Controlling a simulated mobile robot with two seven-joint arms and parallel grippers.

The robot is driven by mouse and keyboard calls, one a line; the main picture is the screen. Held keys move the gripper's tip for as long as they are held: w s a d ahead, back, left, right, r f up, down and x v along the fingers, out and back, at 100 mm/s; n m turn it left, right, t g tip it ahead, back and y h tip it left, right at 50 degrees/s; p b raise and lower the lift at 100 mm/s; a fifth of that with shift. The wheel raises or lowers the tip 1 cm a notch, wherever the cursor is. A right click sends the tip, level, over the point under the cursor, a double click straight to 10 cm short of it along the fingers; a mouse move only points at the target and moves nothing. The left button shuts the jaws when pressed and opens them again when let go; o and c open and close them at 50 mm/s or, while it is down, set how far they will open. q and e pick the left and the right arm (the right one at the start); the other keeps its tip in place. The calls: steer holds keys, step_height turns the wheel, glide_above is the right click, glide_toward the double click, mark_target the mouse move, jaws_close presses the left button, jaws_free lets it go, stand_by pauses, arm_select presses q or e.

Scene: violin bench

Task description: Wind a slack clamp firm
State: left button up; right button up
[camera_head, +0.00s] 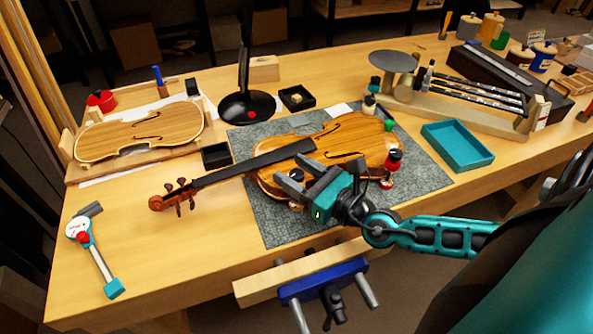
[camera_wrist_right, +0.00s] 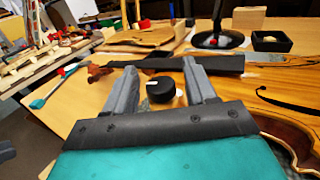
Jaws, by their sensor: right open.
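The violin (camera_head: 345,145) lies on a grey mat (camera_head: 430,185), with its neck to the left. Small clamps sit at its edge: one with a red knob (camera_head: 394,160), one with a green knob (camera_head: 388,125) and one with a dark top (camera_head: 369,101). A black clamp knob (camera_wrist_right: 160,89) with a white mark shows in the wrist view; in the head view it (camera_head: 297,174) is partly hidden by my gripper. My right gripper (camera_head: 281,172) is open, its fingers on either side of the black knob, with gaps visible. My left gripper is not in view.
A teal tray (camera_head: 457,146) stands to the right and a bow rack (camera_head: 470,110) behind it. A blue vise (camera_head: 325,280) is at the front edge. A violin plate (camera_head: 140,132), a black lamp base (camera_head: 246,108) and a dial gauge (camera_head: 80,230) are to the left.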

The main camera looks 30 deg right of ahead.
steer(key=c, duration=1)
steer(key=shift+o, duration=0.2)
steer(key=shift+r+m+t+h+p, duration=0.1)
steer(key=shift+m+t+h+p, duration=0.2)
steer(key=shift+m+h+p, duration=0.9)
steer(key=shift+m+h, duration=0.8)
steer(key=shift+h, duration=0.7)
steer(key=shift+m+h, duration=0.8)
steer(key=shift+h, duration=1)
steer(key=o, duration=1)
steer(key=shift+c, duration=0.2)
